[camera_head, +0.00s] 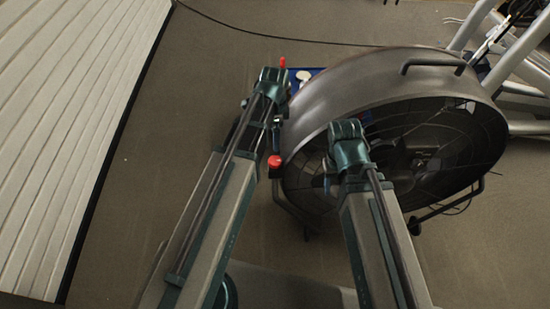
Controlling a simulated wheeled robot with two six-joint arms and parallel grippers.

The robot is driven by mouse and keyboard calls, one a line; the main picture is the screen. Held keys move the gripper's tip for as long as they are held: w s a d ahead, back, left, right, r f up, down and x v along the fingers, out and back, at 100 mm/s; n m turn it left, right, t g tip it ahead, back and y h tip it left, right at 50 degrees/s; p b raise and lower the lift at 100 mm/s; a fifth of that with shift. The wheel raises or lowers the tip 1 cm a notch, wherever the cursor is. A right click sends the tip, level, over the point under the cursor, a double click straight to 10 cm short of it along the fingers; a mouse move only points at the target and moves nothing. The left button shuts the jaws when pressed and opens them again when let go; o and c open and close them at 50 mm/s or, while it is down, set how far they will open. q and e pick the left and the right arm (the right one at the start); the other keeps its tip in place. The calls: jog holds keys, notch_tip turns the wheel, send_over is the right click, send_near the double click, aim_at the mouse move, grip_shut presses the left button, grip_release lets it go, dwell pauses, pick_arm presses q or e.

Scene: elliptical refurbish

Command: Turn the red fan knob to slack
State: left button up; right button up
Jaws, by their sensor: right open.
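A round red knob (274,161) shows at the left edge of the large dark drum fan (335,85), just right of my left arm. Its turned position cannot be read from here. My right gripper (329,178) is small and dark against the fan's grille, to the right of the knob and apart from it in the picture. It is open, with nothing seen between its fingers. My left arm reaches up past the knob on its left; its gripper (277,132) is mostly hidden by the arm, and its fingers cannot be made out.
Another small red part (282,62) and a white round thing (303,75) show beyond my left arm. A pale slatted panel (75,120) lies at left. Grey metal tubing (520,55) stands at upper right. A dark cable crosses the floor. Floor between panel and left arm is clear.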

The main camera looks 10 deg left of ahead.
aim_at(275, 161)
pick_arm(q)
notch_tip(275, 161, down, 14)
jog(key=b, duration=1.3)
jog(key=shift+r, duration=0.25)
jog(key=shift+r, duration=0.1)
jog(key=c, duration=1.4)
jog(key=shift+n, duration=0.3)
jog(key=n, duration=0.3)
jog(key=shift+n, duration=1.9)
